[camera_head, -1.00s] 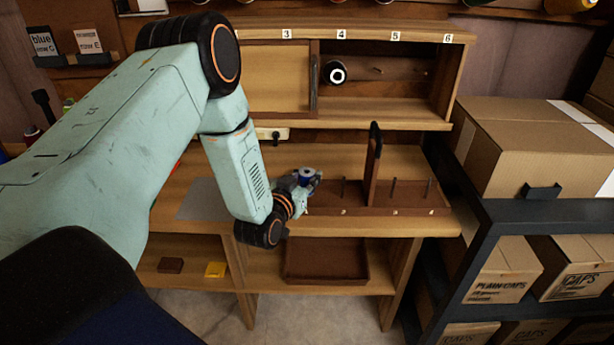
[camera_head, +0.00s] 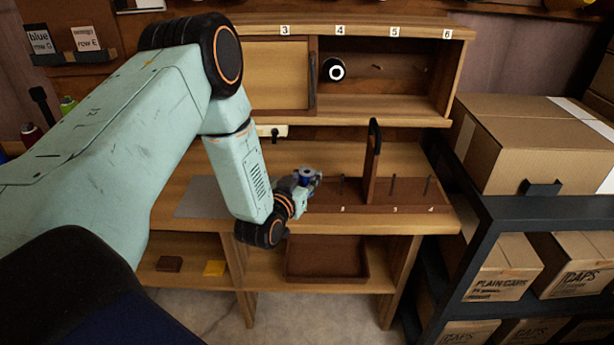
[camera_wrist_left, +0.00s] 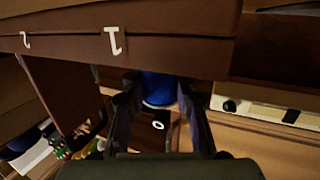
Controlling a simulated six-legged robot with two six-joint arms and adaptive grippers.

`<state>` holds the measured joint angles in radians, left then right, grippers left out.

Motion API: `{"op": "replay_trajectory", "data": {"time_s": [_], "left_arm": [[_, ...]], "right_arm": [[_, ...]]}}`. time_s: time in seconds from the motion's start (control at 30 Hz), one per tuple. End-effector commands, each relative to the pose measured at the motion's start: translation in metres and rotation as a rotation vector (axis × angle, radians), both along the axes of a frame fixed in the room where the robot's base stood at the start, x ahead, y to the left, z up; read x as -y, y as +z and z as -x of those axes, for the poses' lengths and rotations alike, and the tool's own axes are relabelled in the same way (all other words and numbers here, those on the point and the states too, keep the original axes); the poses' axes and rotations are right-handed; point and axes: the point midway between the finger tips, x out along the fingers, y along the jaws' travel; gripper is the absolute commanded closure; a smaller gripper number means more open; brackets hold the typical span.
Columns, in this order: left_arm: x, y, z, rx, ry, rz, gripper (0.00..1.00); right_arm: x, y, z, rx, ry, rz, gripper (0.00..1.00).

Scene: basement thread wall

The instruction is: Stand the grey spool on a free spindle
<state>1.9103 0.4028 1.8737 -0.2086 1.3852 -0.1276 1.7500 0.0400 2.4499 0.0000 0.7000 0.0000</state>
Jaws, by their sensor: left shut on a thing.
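My left gripper (camera_head: 300,188) is shut on a blue spool (camera_head: 307,175) with a pale rim, at the left end of a brown tray (camera_head: 372,208). In the left wrist view the blue spool (camera_wrist_left: 158,88) sits between the two fingers (camera_wrist_left: 160,105), close to the tray's front wall with its number 1 (camera_wrist_left: 113,40). I cannot tell whether it is on a spindle. Bare spindles stand in the tray: one left of the handle (camera_head: 342,187) and two right of it (camera_head: 393,188). I cannot make out a separate grey spool. My right gripper is not in view.
The tray's tall handled divider (camera_head: 373,160) rises right of the held spool. A cabinet (camera_head: 350,122) overhangs behind, with a black spool with a white ring (camera_head: 333,69) on a peg. A power strip (camera_head: 273,132) is on the back wall. Boxes (camera_head: 540,145) stand at right.

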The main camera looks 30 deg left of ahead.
Motion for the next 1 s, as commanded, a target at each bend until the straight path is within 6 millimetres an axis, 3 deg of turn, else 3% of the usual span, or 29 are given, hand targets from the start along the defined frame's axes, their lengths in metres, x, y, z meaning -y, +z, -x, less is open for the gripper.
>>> {"op": "replay_trajectory", "data": {"time_s": [0.1, 0.13, 0.43, 0.77, 1.0], "left_arm": [[0.0, 0.001, 0.0, 0.001, 0.0, 0.0, 0.96], [0.0, 0.001, 0.0, 0.001, 0.0, 0.0, 0.7], [0.0, 0.001, 0.0, 0.001, 0.0, 0.0, 0.45], [0.0, 0.001, 0.002, 0.0, 0.0, 0.0, 0.45], [0.004, 0.005, 0.034, -0.003, 0.003, 0.003, 0.45]], "right_arm": [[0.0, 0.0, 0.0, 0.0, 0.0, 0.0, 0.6], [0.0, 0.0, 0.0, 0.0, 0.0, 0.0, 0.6], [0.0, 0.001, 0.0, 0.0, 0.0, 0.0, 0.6], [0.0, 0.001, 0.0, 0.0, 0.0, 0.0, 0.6], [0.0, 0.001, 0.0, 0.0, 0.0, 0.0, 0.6]]}}
